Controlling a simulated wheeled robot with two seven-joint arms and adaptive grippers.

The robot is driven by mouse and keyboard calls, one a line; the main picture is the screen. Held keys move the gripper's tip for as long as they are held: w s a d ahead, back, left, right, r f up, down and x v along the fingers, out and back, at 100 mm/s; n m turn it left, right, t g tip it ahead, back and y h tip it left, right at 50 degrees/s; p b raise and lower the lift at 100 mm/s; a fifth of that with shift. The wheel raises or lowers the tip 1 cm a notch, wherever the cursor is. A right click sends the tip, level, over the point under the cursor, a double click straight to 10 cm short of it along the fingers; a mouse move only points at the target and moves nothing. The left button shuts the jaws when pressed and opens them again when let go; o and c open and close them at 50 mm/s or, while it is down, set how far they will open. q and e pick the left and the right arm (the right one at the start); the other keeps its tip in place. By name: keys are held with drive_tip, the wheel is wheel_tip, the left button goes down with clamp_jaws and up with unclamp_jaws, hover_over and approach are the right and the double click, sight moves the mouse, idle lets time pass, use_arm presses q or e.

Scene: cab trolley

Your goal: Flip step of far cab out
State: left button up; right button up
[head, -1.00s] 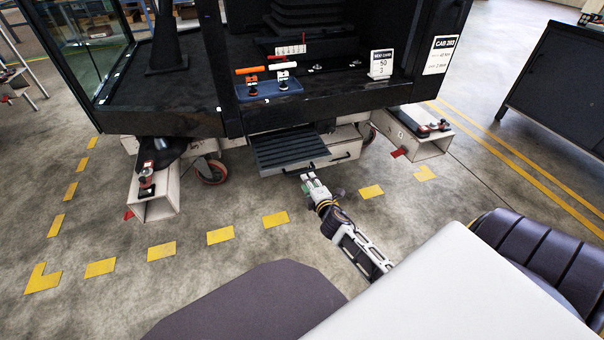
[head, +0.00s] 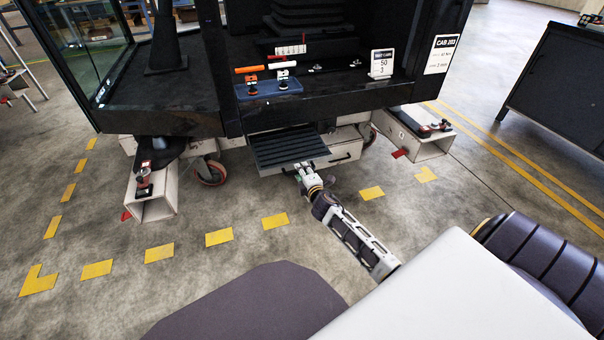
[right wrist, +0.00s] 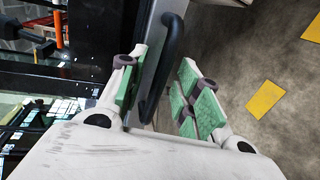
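The black ribbed step (head: 290,147) sits low on the front of the dark cab (head: 330,105), over a light drawer-like box (head: 343,148). My right gripper (head: 301,174) is at the step's front edge in the head view. In the right wrist view, my right gripper (right wrist: 158,95) has its green-padded fingers apart. A black curved handle bar (right wrist: 172,42) runs into the space between them, with clearance on the right side. Whether the left finger touches the bar is hard to tell. My left gripper is not in view.
Light trolley legs (head: 150,195) and (head: 418,143) stick out on both sides of the step, with a caster (head: 210,172) beside the left one. A blue tray (head: 268,88) with tools lies on the cab floor. Yellow dashes (head: 219,236) mark open floor in front.

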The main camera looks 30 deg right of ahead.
drive_tip(key=shift+w+d+f, duration=0.1)
drive_tip(key=shift+w, duration=0.3)
clamp_jaws()
